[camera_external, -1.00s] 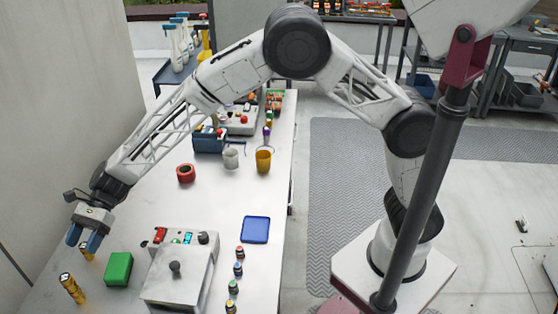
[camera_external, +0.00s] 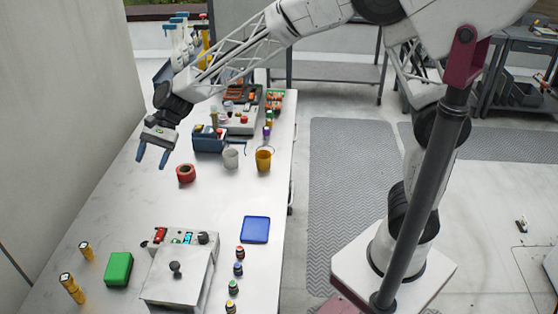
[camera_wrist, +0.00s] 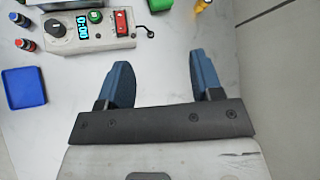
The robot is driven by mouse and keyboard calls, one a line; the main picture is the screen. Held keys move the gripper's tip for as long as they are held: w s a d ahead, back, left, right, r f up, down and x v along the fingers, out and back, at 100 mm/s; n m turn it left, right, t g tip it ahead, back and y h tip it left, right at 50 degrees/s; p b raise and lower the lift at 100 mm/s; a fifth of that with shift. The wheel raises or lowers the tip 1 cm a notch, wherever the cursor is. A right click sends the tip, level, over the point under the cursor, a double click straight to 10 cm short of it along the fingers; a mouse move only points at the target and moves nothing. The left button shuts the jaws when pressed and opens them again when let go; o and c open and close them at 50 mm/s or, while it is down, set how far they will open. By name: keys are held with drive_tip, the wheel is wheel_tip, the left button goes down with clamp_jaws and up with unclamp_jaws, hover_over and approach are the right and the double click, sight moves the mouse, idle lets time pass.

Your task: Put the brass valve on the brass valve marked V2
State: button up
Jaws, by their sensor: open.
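Two yellow brass-coloured cylinders, which look like the brass valves, stand at the near left of the white table: a larger-looking one (camera_external: 72,288) in front and a smaller-looking one (camera_external: 86,250) behind it. Both have dark marks, but I cannot read V2 on either. They are apart from each other. In the wrist view, part of a yellow thing (camera_wrist: 202,5) shows at the top edge. My gripper (camera_external: 153,156) is well behind the cylinders, above the table near the red roll. Its blue fingers are apart and empty, also in the wrist view (camera_wrist: 160,65).
A green block (camera_external: 118,269) and a grey control box (camera_external: 178,275) stand beside the cylinders. A blue tray (camera_external: 255,230) and several small bottles are to the right. A red roll (camera_external: 185,173), cups and a blue toolbox (camera_external: 207,140) stand further back. The left-middle table is clear.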

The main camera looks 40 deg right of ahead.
drive_tip(key=s+d+r+n+t+h, duration=0.1)
drive_tip(key=s+d+r, duration=0.1)
drive_tip(key=d, duration=0.9)
drive_tip(key=s+d+r+n+t+h, duration=0.2)
drive_tip(key=d, duration=0.9)
drive_tip(key=s+d+r+n+t+h, duration=0.1)
drive_tip(key=s+d+r, duration=0.1)
drive_tip(key=d, duration=0.9)
drive_tip(key=s+d+f+n+t+h, duration=0.1)
drive_tip(key=s+d+h, duration=0.1)
drive_tip(key=s+d, duration=0.6)
drive_tip(key=s+d+f+n+t+h, duration=0.1)
drive_tip(key=s+d+n+t+h, duration=0.1)
drive_tip(key=s+d, duration=0.6)
drive_tip(key=d+h, duration=0.1)
drive_tip(key=d, duration=0.6)
drive_tip(key=shift+s+f, duration=0.15)
drive_tip(key=shift+s, duration=0.1)
